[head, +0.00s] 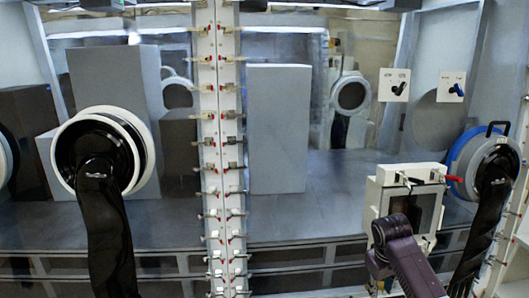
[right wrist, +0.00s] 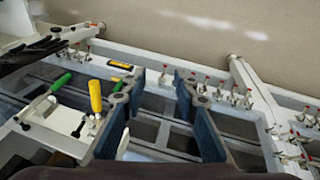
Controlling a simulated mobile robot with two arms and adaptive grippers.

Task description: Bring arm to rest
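My right arm (head: 402,255) comes up from the bottom right of the head view, in front of the small framed door. Its gripper cannot be made out there. In the right wrist view my right gripper (right wrist: 155,82) is open, with its two blue-padded fingers spread apart. Nothing is between the fingers; the glovebox frame lies beyond them. My left arm and gripper are not in view.
A glovebox front spans the head view, with a clamped white post (head: 218,150). A black glove (head: 105,235) hangs from the left port; another (head: 485,235) hangs at right. The small framed door (head: 378,195) has a red handle. The right wrist view shows a yellow handle (right wrist: 96,96).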

